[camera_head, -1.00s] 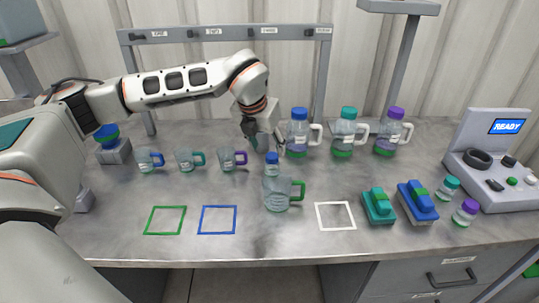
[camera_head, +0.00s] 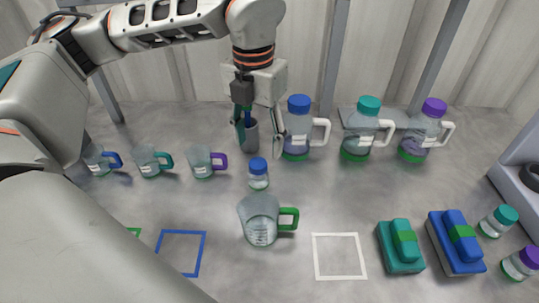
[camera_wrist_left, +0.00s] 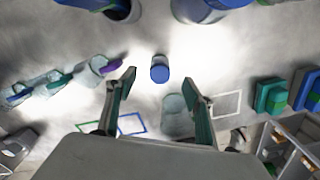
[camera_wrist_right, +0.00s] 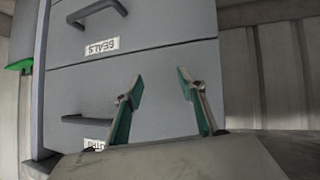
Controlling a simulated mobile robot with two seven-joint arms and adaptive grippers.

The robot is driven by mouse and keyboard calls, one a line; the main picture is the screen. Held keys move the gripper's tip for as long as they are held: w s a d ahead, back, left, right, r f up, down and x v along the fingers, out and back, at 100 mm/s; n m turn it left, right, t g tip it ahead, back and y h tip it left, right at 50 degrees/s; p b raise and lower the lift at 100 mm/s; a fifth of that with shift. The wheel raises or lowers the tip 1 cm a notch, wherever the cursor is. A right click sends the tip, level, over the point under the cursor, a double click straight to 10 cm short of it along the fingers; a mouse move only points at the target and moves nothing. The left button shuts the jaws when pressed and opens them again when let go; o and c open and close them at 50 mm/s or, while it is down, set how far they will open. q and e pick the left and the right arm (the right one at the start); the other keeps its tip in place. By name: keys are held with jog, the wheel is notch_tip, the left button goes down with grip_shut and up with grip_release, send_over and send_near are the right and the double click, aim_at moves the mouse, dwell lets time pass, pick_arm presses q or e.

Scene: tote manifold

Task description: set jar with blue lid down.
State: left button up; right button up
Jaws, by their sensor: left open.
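The small clear jar with a blue lid (camera_head: 258,174) stands upright on the grey bench, just behind the jug with a green handle (camera_head: 259,220). My left gripper (camera_head: 259,140) is open, above and behind the jar in the head view. In the left wrist view, the jar's blue lid (camera_wrist_left: 160,74) shows beyond the gap between my two spread fingers (camera_wrist_left: 158,85), and nothing is held. My right gripper (camera_wrist_right: 160,80) is open and empty in front of a drawer cabinet; it is outside the head view.
Large bottles with blue (camera_head: 297,130), teal (camera_head: 367,135) and purple (camera_head: 423,135) lids stand behind. A grey cup (camera_head: 247,135) is close by my left fingers. Small mugs (camera_head: 147,160) stand at left. The white outlined square (camera_head: 316,258) is empty. Teal (camera_head: 402,262) and blue (camera_head: 447,258) blocks lie right.

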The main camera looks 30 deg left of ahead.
aim_at(257, 164)
pick_arm(q)
jog(key=shift+s+f, duration=0.1)
jog(key=shift+f, duration=0.1)
jog(key=shift+s+f, duration=0.25)
jog(key=shift+f, duration=0.85)
jog(key=shift+f+b, duration=0.3)
jog(key=f, duration=0.3)
jog(key=shift+s+d+f, duration=0.15)
jog(key=shift+s+f, duration=0.05)
jog(key=shift+f, duration=0.05)
jog(key=shift+f+b, duration=0.3)
jog(key=shift+f, duration=0.1)
jog(key=shift+w+f, duration=0.1)
jog(key=c, duration=1.2)
jog(key=shift+c, duration=0.5)
pick_arm(e)
jog(key=shift+s+f, duration=0.35)
jog(key=shift+f, duration=0.55)
